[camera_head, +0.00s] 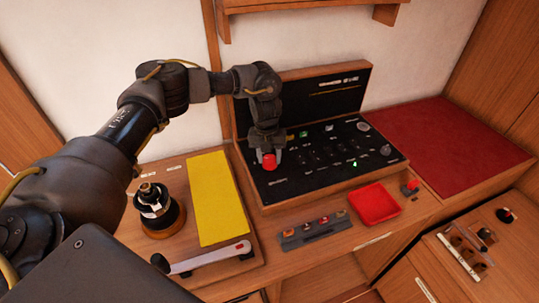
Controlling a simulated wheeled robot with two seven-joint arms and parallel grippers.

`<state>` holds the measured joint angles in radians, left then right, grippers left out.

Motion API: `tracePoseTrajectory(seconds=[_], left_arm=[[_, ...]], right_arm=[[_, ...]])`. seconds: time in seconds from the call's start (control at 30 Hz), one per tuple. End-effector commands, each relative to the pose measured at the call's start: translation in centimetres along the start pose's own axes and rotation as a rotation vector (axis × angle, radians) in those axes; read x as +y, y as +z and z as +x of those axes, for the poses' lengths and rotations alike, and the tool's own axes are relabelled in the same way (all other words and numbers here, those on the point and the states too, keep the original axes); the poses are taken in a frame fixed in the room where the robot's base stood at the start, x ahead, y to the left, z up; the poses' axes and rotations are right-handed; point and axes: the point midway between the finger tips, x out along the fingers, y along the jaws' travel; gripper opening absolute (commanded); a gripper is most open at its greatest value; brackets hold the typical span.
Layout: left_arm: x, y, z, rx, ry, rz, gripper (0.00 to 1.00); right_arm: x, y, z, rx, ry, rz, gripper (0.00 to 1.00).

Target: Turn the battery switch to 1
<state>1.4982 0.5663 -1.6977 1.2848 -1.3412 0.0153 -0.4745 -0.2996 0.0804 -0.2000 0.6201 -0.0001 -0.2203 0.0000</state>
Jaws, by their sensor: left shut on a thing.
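A black switch panel (300,176) in a wooden case lies in the middle, its lid raised at the back. A red knob (269,161) sits at the panel's left end; I take it for the battery switch. My left gripper (268,150) comes down from above and is shut on this red knob. Its fingers hide part of the knob, and the knob's setting cannot be read. My right gripper is not in view.
A yellow mat (219,197) and a dark and metal winch (155,207) are at left, with a handle (210,257) in front. A red tray (375,203) and a small switch strip (314,230) lie before the panel. A red cushion (440,142) is at right.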

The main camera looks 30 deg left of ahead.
Motion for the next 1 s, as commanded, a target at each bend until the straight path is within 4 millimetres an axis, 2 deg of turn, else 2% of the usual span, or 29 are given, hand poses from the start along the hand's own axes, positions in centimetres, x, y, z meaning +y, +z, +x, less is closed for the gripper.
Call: tracePoseTrajectory(seconds=[0.3, 0.87, 0.9, 1.0], left_arm=[[0.04, 0.00, -0.01, -0.008, 0.000, -0.128, 0.21], [0.09, 0.04, 0.00, -0.011, 0.001, -0.159, 0.21], [0.09, 0.04, 0.00, -0.011, 0.001, -0.159, 0.46], [0.08, 0.03, 0.00, -0.010, 0.001, -0.158, 0.59]], right_arm=[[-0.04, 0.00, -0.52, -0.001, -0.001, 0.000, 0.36], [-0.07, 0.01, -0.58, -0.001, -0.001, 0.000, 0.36], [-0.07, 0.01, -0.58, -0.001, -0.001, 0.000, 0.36], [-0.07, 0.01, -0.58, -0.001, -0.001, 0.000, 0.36]])
